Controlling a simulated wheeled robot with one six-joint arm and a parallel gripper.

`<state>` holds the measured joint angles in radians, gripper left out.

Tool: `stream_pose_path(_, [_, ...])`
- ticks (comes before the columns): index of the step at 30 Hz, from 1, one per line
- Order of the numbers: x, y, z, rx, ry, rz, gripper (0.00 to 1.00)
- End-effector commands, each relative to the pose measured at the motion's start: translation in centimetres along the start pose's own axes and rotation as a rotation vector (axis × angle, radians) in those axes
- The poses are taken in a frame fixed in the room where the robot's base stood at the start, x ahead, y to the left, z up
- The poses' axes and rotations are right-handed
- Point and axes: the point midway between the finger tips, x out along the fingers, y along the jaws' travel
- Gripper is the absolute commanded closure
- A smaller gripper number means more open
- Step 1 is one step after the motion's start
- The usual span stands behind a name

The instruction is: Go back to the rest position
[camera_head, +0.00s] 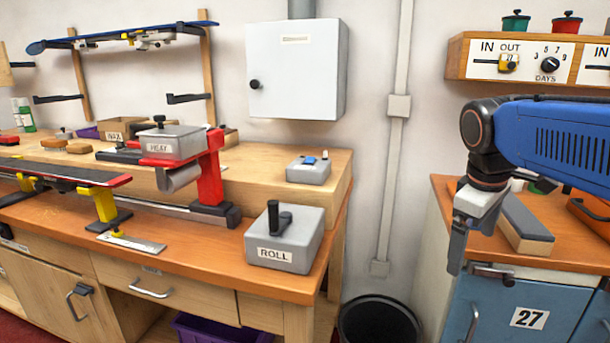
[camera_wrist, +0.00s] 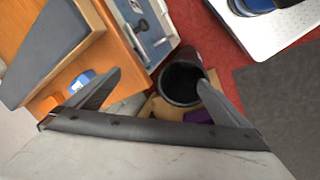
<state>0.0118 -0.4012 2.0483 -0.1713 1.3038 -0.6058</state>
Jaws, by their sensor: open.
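My gripper (camera_head: 462,245) hangs at the right in the head view, pointing down beside the left edge of the right-hand cabinet, over the gap between the two benches. In the wrist view my gripper (camera_wrist: 160,85) has its two fingers spread wide apart, with nothing between them. It is open and empty. A black bin (camera_head: 380,322) stands on the floor below and to the left of it, and the bin also shows in the wrist view (camera_wrist: 181,84) beyond the fingers.
The orange-topped cabinet (camera_head: 449,204) with a grey-topped block (camera_head: 526,222) is close by on the right. The left bench (camera_head: 150,257) holds the grey ROLL box (camera_head: 284,240) and a red clamp stand (camera_head: 209,173). A shelf (camera_head: 456,60) with dials hangs above my arm.

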Motion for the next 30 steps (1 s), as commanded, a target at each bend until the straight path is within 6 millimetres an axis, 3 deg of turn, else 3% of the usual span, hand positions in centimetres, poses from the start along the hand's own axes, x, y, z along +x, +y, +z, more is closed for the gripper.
stream_pose_path(3, [1.7, -3.1, 2.1, 0.117, 0.055, -0.005, 0.0])
stream_pose_path(15, [8.6, -12.3, 7.6, 0.522, 0.221, -0.061, 0.0])
stream_pose_path(21, [10.6, -14.5, 8.8, 0.632, 0.261, -0.086, 0.0])
stream_pose_path(29, [11.0, -14.8, 9.0, 0.653, 0.268, -0.09, 0.0])
stream_pose_path(30, [11.0, -14.8, 9.0, 0.653, 0.268, -0.09, 0.05])
